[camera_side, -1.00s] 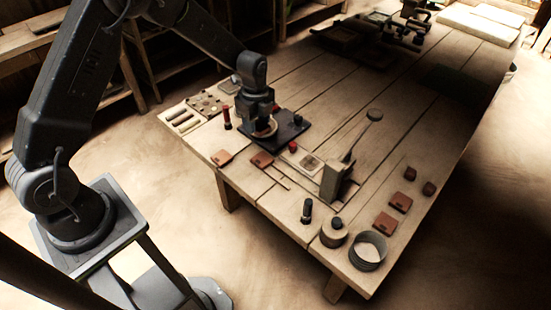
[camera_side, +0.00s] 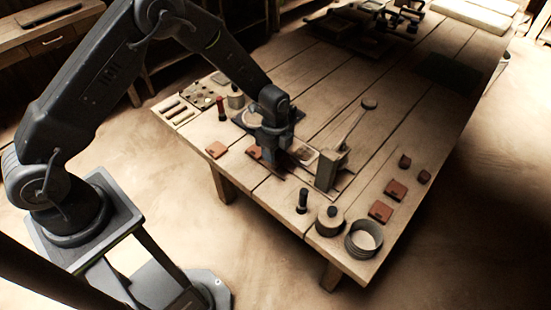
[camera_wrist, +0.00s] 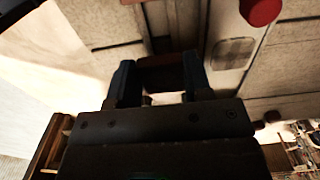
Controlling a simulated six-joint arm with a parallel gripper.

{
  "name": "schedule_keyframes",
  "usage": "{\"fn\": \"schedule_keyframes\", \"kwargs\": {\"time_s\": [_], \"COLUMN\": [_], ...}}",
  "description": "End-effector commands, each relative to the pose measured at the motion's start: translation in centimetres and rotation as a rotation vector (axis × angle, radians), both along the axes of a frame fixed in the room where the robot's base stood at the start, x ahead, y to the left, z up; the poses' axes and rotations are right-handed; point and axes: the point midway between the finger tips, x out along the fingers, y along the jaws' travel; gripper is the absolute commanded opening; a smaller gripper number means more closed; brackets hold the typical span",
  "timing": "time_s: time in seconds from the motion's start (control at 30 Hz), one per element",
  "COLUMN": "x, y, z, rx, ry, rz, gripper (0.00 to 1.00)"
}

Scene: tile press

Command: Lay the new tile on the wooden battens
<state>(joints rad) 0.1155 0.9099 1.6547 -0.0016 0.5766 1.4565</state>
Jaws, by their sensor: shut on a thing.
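My gripper (camera_side: 270,160) is low over the near-left part of the bench, in front of the dark base. In the wrist view my gripper (camera_wrist: 158,80) is shut on a dark brown tile (camera_wrist: 162,74), held between its two fingers. I cannot tell whether the held tile touches the battens.
Another reddish tile (camera_side: 216,150) lies left. A press with a long lever (camera_side: 330,168) stands close to the right. A dark handle (camera_side: 302,200), a lidded pot (camera_side: 329,221) and a round tub (camera_side: 363,238) stand near the front edge. More tiles (camera_side: 381,212) lie right.

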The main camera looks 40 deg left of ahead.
Motion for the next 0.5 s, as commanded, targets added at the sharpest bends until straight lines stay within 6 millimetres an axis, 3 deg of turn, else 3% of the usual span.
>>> {"fn": "schedule_keyframes", "kwargs": {"time_s": [0.3, 0.5], "x": [0.0, 0.1], "y": [-0.1, -0.1], "z": [-3.8, -4.0], "rx": [0.000, 0.000], "ry": [0.001, -0.001], "rz": [0.000, 0.000], "gripper": [0.19, 0.19]}}
